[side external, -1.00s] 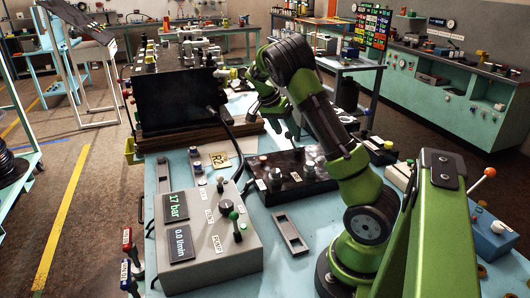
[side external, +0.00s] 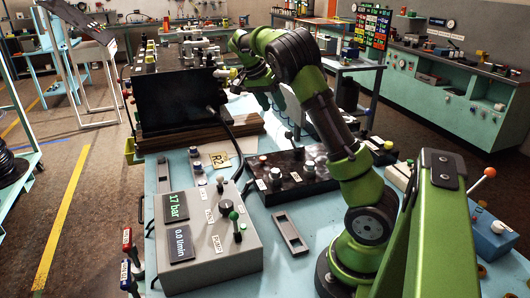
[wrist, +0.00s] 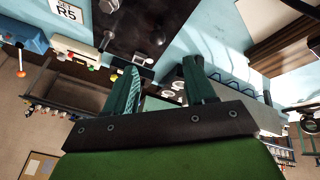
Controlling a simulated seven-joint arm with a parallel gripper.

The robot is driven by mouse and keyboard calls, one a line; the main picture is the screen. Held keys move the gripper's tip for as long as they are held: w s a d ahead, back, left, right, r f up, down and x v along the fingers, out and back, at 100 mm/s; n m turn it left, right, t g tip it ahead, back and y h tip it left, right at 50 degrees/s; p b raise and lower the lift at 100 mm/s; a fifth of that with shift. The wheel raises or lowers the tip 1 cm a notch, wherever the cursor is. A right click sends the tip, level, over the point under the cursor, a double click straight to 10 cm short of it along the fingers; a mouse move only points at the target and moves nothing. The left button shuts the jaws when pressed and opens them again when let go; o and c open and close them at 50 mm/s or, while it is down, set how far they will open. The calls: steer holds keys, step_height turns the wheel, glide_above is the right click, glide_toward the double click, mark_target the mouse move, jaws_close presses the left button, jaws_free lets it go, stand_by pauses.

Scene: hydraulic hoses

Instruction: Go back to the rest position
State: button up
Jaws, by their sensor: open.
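My gripper (side external: 271,100) hangs above the blue bench, to the right of the black panel (side external: 178,101) in the side view. A hose (side external: 222,122) runs from the black panel down towards the bench, apart from my gripper.
The blue bench (side external: 300,268) carries a grey pump box (side external: 212,250) reading 17 bar and a black control box (side external: 292,174) with knobs. The black box also shows in the wrist view (wrist: 140,22). Stacked brown boards (side external: 190,146) lie below the panel.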

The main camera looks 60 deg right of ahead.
steer(key=a+f+n+t+y, duration=0.1)
steer(key=a+n+t+y, duration=0.15)
steer(key=a+n, duration=0.45)
steer(key=a+f+n+t+y, duration=0.1)
steer(key=a+f+n+t, duration=0.15)
steer(key=a, duration=0.75)
steer(key=s+a+r+n+t+y, duration=0.1)
steer(key=s+a+r+n+t, duration=0.1)
steer(key=s+a, duration=0.3)
steer(key=s+a+r+n+t+y, duration=0.1)
steer(key=s+a+r+n+t, duration=0.2)
steer(key=a, duration=0.9)
steer(key=s+n, duration=0.1)
steer(key=s, duration=0.1)
steer(key=shift+s+a+t, duration=0.3)
steer(key=shift+a+t, duration=0.05)
steer(key=shift+t, duration=0.05)
